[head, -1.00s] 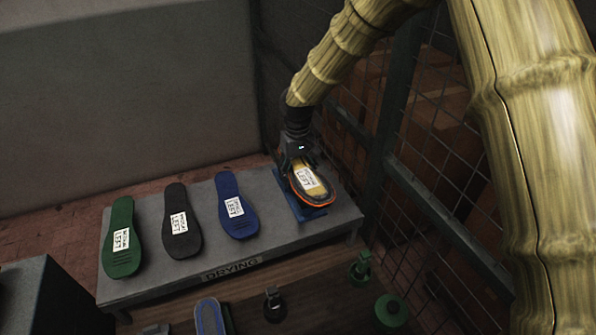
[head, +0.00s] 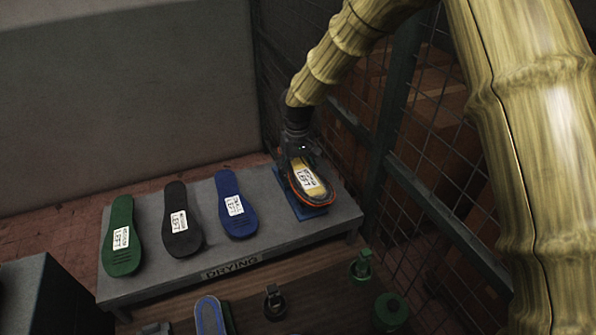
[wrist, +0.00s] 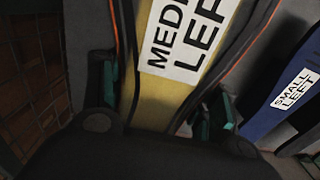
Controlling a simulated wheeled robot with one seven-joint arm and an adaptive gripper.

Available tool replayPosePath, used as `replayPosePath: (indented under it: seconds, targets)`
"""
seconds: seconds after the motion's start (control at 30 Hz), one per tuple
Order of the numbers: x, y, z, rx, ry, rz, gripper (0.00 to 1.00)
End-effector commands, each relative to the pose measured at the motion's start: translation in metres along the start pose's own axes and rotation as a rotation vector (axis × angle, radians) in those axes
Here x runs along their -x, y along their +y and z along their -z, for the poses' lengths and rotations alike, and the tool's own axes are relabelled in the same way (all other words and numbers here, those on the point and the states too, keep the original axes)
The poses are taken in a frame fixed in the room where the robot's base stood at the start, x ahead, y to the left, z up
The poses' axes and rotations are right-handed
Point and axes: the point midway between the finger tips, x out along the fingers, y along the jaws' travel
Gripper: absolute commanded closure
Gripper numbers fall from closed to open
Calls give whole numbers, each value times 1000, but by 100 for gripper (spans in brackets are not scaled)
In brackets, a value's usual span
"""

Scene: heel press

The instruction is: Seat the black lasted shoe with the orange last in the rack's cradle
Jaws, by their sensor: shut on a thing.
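The black lasted shoe (head: 333,204) is at the right end of the drying rack, sole up, with a yellowish sole face, an orange line round its edge and a label reading LEFT. It is over the blue cradle (head: 312,213); whether it rests fully in it I cannot tell. My gripper (head: 296,158) is shut on the shoe's near-wall end. In the wrist view the shoe (wrist: 150,105) lies between the two fingers, its label reading MEDI... LEFT. The orange last itself is mostly hidden.
The grey rack (head: 260,252), marked DRYING, also bears a blue sole (head: 236,218), a black sole (head: 182,238) and a green sole (head: 122,255). A wire mesh fence (head: 350,95) stands close on the right. Green and dark items stand below the rack's front.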

Motion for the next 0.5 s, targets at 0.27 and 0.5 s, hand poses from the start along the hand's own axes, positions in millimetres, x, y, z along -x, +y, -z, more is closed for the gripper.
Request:
replayPosePath:
  seconds: [0.27,0.5]
  targets:
    - [-2,0,1,0,1,0,72]
    - [-5,0,0,0,1,0,72]
